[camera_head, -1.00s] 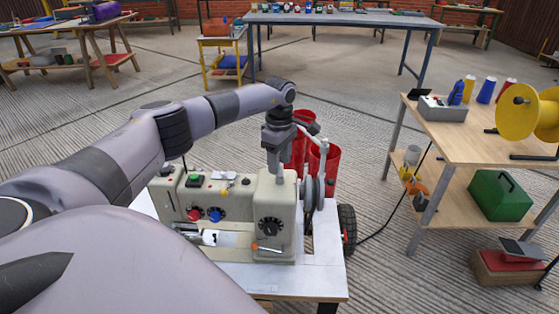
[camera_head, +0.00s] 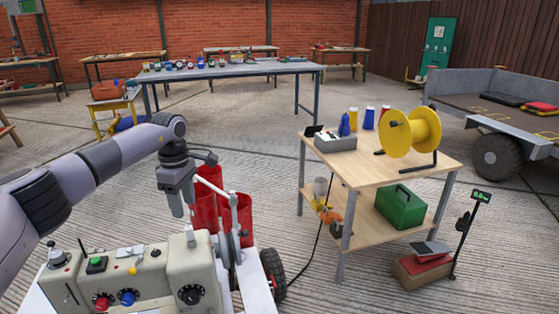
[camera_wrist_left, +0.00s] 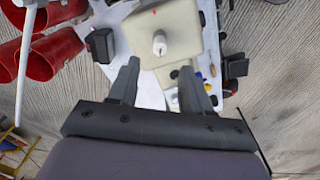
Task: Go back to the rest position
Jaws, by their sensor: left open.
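My left gripper (camera_head: 179,208) hangs pointing down above the cream machine (camera_head: 165,275), apart from it. In the left wrist view the two fingers (camera_wrist_left: 158,68) are spread with nothing between them. Beyond them lie the cream machine housing (camera_wrist_left: 168,22) and its white knob (camera_wrist_left: 160,45). The machine carries a green button (camera_head: 96,263), a red knob (camera_head: 103,302) and a blue knob (camera_head: 127,297). My right gripper is in neither view.
Red cylinders (camera_head: 236,212) and a black wheel (camera_head: 273,270) stand close right of my left gripper. A wooden table (camera_head: 365,165) holds a yellow spool (camera_head: 412,132), with a green case (camera_head: 400,207) on its lower shelf. Open floor lies behind, before a long blue-legged table (camera_head: 225,69).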

